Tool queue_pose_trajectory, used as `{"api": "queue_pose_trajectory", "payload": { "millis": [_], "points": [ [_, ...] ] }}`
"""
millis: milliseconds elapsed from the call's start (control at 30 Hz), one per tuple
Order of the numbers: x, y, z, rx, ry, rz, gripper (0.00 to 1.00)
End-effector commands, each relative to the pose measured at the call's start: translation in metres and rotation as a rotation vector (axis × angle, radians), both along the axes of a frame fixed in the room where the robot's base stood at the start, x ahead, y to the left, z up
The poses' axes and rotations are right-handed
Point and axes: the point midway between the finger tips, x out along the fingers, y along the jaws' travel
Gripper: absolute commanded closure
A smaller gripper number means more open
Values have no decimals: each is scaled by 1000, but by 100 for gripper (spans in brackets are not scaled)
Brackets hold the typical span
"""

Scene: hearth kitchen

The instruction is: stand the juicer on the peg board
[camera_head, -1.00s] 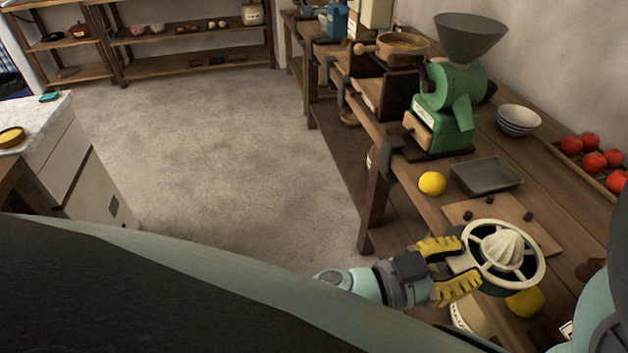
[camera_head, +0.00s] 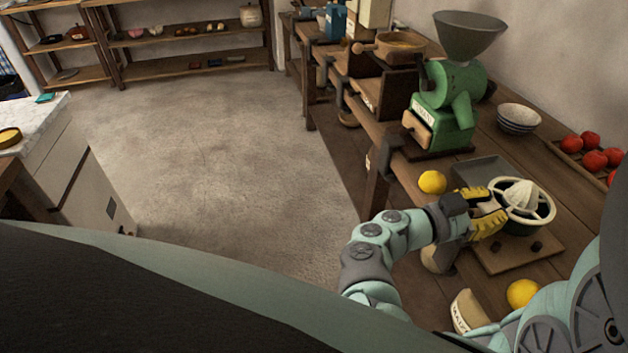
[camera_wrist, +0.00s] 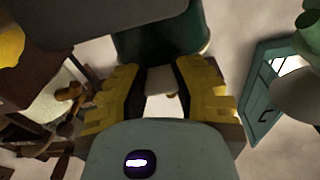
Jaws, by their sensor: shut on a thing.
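The juicer (camera_head: 524,199) has a cream ribbed cone, a cream spoked rim and a dark green body. My gripper (camera_head: 494,212) is shut on its near-left side, with yellow finger pads. In the wrist view the gripper (camera_wrist: 172,88) closes on a pale part below the dark green body (camera_wrist: 160,40). The peg board (camera_head: 520,254) is a flat wooden board with dark pegs on the bench; two pegs show at its near side. The juicer is over the far part of the board and hides it. I cannot tell whether it touches the board.
A grey tray (camera_head: 484,171) lies just behind the juicer, with a lemon (camera_head: 432,182) to its left. Another lemon (camera_head: 523,293) lies nearer me. A green grinder (camera_head: 446,112), a bowl (camera_head: 519,117) and red tomatoes (camera_head: 592,158) stand farther back.

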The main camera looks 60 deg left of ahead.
Motion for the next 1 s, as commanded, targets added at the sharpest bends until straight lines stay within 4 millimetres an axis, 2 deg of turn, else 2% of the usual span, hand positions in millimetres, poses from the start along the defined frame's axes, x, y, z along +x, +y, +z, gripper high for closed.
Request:
{"api": "queue_pose_trajectory", "payload": {
  "millis": [100, 200, 567, 600, 833, 1000],
  "points": [
    [-1, 3, -16, -2, -2, 9, 100],
    [-2, 2, -24, -1, -1, 7, 100],
    [-2, 2, -27, -1, 0, 6, 100],
    [-2, 2, -28, 0, 1, 6, 71],
    [-2, 1, -27, -1, 0, 5, 48],
    [-2, 1, -27, 1, 0, 5, 48]
  ]
}}
